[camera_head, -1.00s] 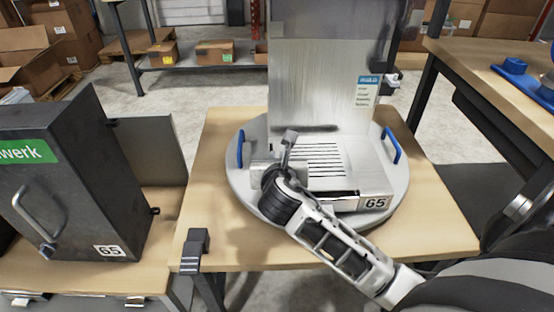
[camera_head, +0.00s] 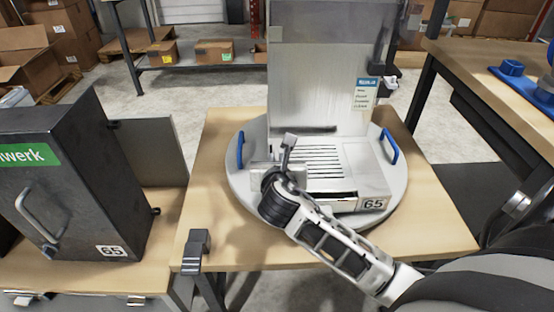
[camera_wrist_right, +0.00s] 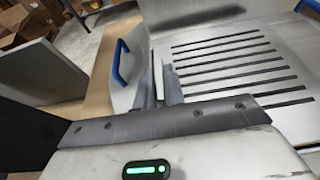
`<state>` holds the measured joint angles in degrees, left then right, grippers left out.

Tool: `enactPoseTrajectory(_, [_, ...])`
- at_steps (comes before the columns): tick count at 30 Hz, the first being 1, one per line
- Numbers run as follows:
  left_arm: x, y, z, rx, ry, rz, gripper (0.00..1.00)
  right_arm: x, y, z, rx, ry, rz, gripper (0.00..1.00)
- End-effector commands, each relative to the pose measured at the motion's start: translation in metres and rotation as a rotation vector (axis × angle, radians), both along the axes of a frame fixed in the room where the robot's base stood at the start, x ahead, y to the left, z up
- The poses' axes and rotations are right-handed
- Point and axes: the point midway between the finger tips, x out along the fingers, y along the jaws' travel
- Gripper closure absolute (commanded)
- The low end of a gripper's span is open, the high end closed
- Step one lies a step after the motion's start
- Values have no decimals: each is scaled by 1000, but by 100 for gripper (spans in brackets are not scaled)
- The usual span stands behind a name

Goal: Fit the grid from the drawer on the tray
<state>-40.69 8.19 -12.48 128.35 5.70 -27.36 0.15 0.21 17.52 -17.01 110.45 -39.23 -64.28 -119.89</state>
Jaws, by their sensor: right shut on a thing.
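The slotted metal grid (camera_head: 322,161) lies on or just over the metal tray (camera_head: 330,203), a low box with a "65" label. I cannot tell whether it is fully seated. The tray stands on a round grey plate with blue handles. My right gripper (camera_head: 287,150) is at the left side of the grid and shut on what looks like its left edge. In the right wrist view the fingers (camera_wrist_right: 165,82) stand close together, with the grid's dark slots (camera_wrist_right: 225,68) just right of them. The exact grip spot is partly hidden. My left gripper is not in view.
A tall metal panel (camera_head: 322,70) with a small label rises behind the grid. Blue handles (camera_head: 390,146) flank the round plate (camera_head: 400,180). A dark cabinet (camera_head: 75,185) labelled "65" stands at left. Bare wood table (camera_head: 440,215) lies at the right.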

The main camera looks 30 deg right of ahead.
Motion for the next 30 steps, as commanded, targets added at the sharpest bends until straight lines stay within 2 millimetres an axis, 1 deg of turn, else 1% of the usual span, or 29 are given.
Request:
enactPoseTrajectory(19, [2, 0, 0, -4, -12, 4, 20, 0, 0, -16, -2, 0, 1, 100])
enactPoseTrajectory(20, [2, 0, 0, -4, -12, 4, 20, 0, 0, -15, -1, 0, 0, 84])
enactPoseTrajectory(21, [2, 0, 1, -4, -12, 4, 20, 0, 0, -15, -2, -1, 0, 73])
enactPoseTrajectory(22, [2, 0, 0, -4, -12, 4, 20, 0, 0, -15, -1, 0, 0, 64])
enactPoseTrajectory(30, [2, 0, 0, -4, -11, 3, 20, 0, 0, -16, 1, 2, 0, 64])
